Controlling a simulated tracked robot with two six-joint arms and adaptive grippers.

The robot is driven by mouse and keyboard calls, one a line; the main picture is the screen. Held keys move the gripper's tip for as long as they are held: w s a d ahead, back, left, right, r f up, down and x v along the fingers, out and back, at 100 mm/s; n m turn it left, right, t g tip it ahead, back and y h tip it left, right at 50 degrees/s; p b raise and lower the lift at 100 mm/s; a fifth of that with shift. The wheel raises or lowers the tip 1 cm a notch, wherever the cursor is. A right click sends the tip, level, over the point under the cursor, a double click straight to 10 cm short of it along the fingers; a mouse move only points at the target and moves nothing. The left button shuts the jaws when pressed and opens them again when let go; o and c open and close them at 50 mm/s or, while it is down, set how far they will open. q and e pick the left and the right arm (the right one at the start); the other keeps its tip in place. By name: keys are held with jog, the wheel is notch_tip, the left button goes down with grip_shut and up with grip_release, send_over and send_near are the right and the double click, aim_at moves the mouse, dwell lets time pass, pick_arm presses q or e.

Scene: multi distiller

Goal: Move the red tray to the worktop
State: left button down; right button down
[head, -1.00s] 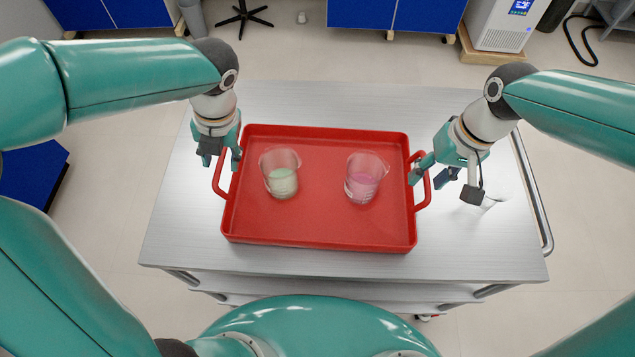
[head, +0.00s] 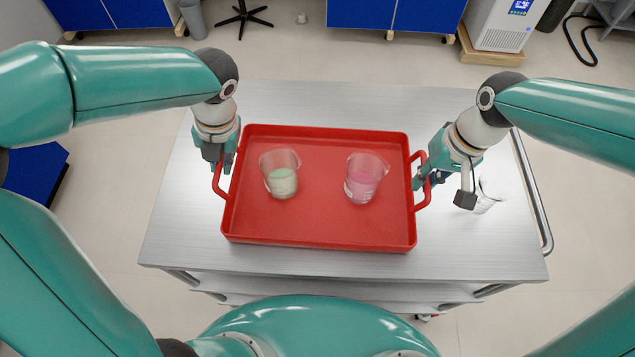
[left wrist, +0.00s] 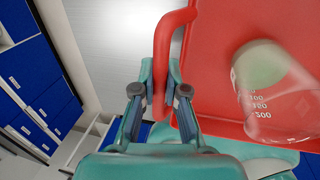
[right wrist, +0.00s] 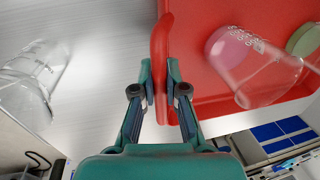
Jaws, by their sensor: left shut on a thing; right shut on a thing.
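The red tray (head: 320,226) lies flat on a grey metal cart top, with a handle at each side. A beaker of pale green liquid (head: 281,175) and a beaker of pink liquid (head: 363,178) stand upright in it. My left gripper (head: 220,172) is shut on the tray's left handle; the left wrist view shows its fingers (left wrist: 159,100) on both sides of the red bar. My right gripper (head: 420,188) is shut on the right handle; the right wrist view shows its fingers (right wrist: 160,98) around it. The worktop cannot be made out for certain.
An empty clear beaker (head: 487,194) stands on the cart top (head: 480,245), right of the tray and close to my right gripper. A rail (head: 532,190) runs along the cart's right edge. Blue cabinets (head: 395,14) and a white machine (head: 505,24) stand at the back beyond open floor.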

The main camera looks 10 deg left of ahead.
pick_arm(q)
jog(key=shift+r, duration=0.2)
pick_arm(e)
jog(key=shift+r, duration=0.2)
